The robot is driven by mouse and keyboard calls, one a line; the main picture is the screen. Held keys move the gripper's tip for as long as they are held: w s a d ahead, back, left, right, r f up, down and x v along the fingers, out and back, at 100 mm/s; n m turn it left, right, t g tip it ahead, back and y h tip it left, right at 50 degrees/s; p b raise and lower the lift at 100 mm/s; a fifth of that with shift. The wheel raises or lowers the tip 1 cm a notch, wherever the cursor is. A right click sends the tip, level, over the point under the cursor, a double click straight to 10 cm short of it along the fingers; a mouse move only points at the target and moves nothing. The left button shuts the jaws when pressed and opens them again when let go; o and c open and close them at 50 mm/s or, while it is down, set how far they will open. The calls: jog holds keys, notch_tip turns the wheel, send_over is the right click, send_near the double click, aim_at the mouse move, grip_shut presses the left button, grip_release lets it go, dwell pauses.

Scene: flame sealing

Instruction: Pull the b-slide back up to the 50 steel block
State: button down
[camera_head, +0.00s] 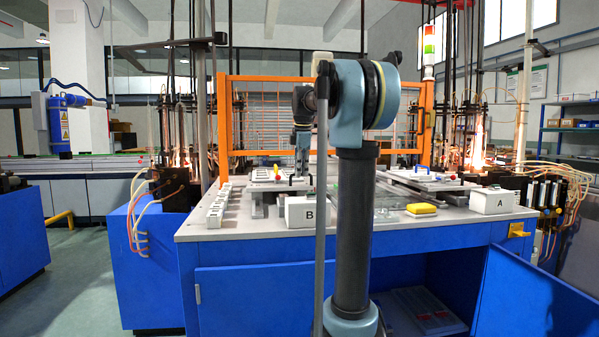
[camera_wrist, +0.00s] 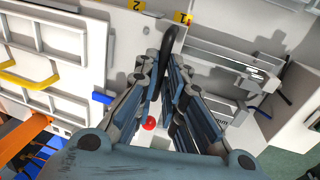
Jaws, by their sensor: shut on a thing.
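In the wrist view, my gripper (camera_wrist: 168,62) is shut on a black curved handle (camera_wrist: 168,40), which stands up from the slide between the fingertips. In the head view, my gripper (camera_head: 300,172) points down over the b-slide (camera_head: 262,185), a pale plate behind the white box marked B (camera_head: 305,212). The slide's pale surface, with yellow tags numbered 1 (camera_wrist: 183,18) and 2 (camera_wrist: 137,5), also shows in the wrist view. A pale block (camera_wrist: 221,105) with "mm" lettering lies right of the fingers and is partly hidden by them. Its full number and contact with the slide cannot be read.
My own arm hides the middle of the table in the head view. A box marked A (camera_head: 493,201) and a yellow item (camera_head: 421,209) stand to the right. An orange fence (camera_head: 265,115) stands behind.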

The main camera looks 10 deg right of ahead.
jog(key=s, duration=0.9)
jog(key=shift+s, duration=0.15)
jog(key=c, duration=1.7)
grip_release()
jog(key=r, duration=0.4)
jog(key=s+r, duration=0.1)
jog(key=r, duration=0.2)
jog(key=s+r, duration=0.1)
jog(key=r, duration=0.3)
jog(key=shift+s+r, duration=0.1)
jog(key=shift+r, duration=0.25)
